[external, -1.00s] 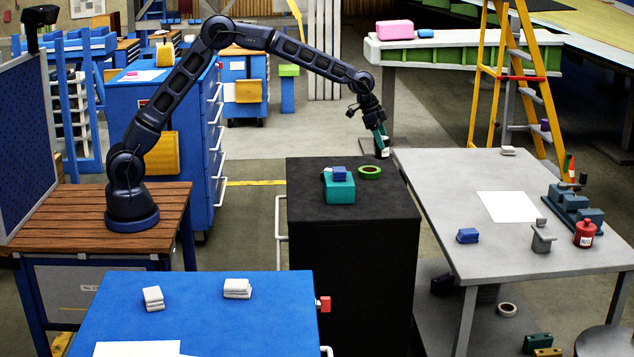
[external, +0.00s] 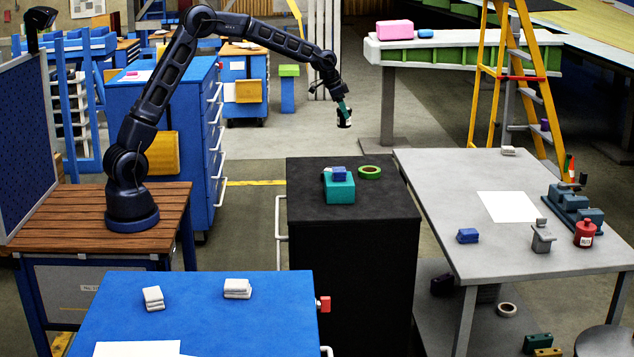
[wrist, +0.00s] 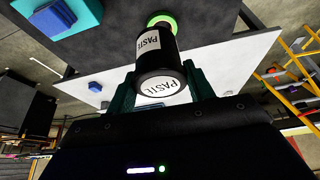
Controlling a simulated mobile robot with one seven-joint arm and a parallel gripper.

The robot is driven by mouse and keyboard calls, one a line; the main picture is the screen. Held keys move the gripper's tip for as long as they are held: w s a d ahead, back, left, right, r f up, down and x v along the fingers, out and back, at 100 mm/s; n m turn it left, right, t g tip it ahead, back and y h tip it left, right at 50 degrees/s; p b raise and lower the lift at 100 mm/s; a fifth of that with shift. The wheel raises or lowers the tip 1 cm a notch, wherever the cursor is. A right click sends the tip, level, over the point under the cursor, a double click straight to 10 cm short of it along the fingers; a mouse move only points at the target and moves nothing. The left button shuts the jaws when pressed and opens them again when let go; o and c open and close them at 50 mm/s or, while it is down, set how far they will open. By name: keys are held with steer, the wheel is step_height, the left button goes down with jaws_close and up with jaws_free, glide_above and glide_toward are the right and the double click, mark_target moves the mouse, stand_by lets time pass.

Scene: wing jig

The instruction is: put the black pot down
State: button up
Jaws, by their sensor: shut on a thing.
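In the external view the pot (external: 344,123) hangs tilted below my gripper (external: 343,112), in the air above and beyond the back edge of the black cabinet (external: 308,208). The pot touches no surface there.
On the black cabinet stand a teal box (external: 340,190) with a blue block (external: 339,174) on it, and a green tape ring (external: 369,172). The cabinet's front top is clear. A grey table (external: 430,185) stands to the right, and a blue cabinet (external: 210,300) in front.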

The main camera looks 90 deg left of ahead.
steer(key=s+a+n, duration=0.2)
steer(key=s+a, duration=0.6)
steer(key=a, duration=0.2)
steer(key=shift+y, duration=0.4)
steer(key=f, duration=2)
steer(key=shift+w+a, duration=0.1)
steer(key=shift+w, duration=0.15)
steer(key=o, duration=1)
steer(key=shift+f, duration=0.15)
steer(key=shift+o, duration=0.2)
